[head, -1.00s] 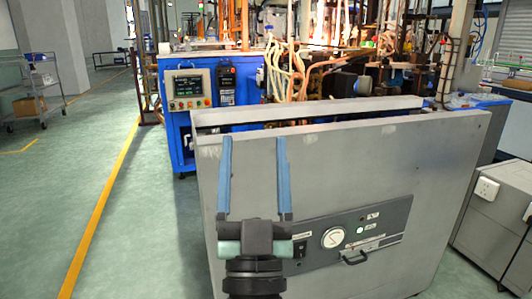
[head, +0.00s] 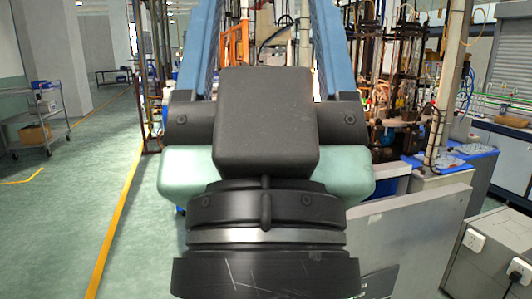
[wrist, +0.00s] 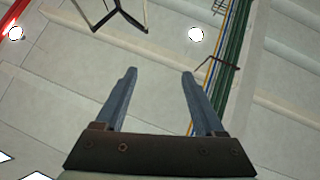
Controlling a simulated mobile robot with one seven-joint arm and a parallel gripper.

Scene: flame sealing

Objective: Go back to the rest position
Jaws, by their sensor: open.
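My gripper fills the middle of the head view, close to the camera and raised, with its two blue fingers (head: 262,45) pointing up and their tips cut off by the top edge. The fingers are spread wide apart with nothing between them. In the wrist view the gripper (wrist: 158,75) is also open and empty, and its fingers point at the ceiling (wrist: 60,75). The gripper body hides much of the machine behind it.
A grey metal cabinet (head: 425,240) stands at the lower right, partly hidden. Machinery with pipes (head: 400,100) is behind it. A light-grey box with sockets (head: 490,262) is at the far right. A trolley (head: 35,115) stands left on open green floor, beside a yellow line (head: 118,220).

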